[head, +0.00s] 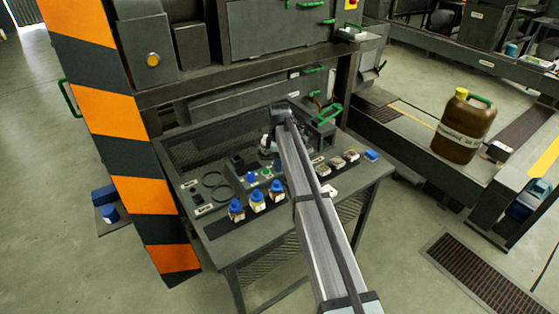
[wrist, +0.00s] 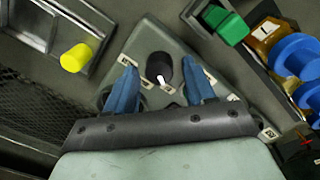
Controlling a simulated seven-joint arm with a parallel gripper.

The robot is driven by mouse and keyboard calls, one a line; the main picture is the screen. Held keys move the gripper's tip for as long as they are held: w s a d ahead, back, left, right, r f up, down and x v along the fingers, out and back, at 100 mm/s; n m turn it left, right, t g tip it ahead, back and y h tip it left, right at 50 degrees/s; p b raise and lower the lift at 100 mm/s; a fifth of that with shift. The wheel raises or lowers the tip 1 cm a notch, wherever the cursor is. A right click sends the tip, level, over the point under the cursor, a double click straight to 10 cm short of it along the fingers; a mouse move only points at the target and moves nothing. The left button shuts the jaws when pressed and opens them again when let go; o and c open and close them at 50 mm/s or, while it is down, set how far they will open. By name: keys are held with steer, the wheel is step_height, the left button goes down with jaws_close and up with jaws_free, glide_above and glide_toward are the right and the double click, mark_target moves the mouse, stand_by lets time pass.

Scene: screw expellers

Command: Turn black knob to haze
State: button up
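The black knob (wrist: 158,68) shows in the wrist view, at the middle of a grey panel (wrist: 150,38), with a white pointer mark on its lower edge. Small light labels sit around it; their text is too small to read. My gripper (wrist: 163,78) is open, with one blue finger to the left of the knob and one to the right. Gaps show between the knob and both fingers, and nothing is held. In the head view my arm reaches over the bench (head: 250,235) and hides the knob.
In the wrist view a yellow knob (wrist: 76,57) is at the left. A green block (wrist: 224,25) and blue-capped bottles (wrist: 295,55) are at the right, close to the panel. In the head view several small dishes (head: 337,161) sit right of my arm. A brown canister (head: 464,130) stands farther right.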

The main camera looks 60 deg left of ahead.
steer(key=c, duration=0.9)
steer(key=shift+m, duration=0.3)
steer(key=m, duration=1.1)
steer(key=shift+w+a, duration=0.1)
stand_by(0.4)
steer(key=o, duration=1)
steer(key=shift+h, duration=0.3)
steer(key=shift+o, duration=0.2)
steer(key=shift+r, duration=0.1)
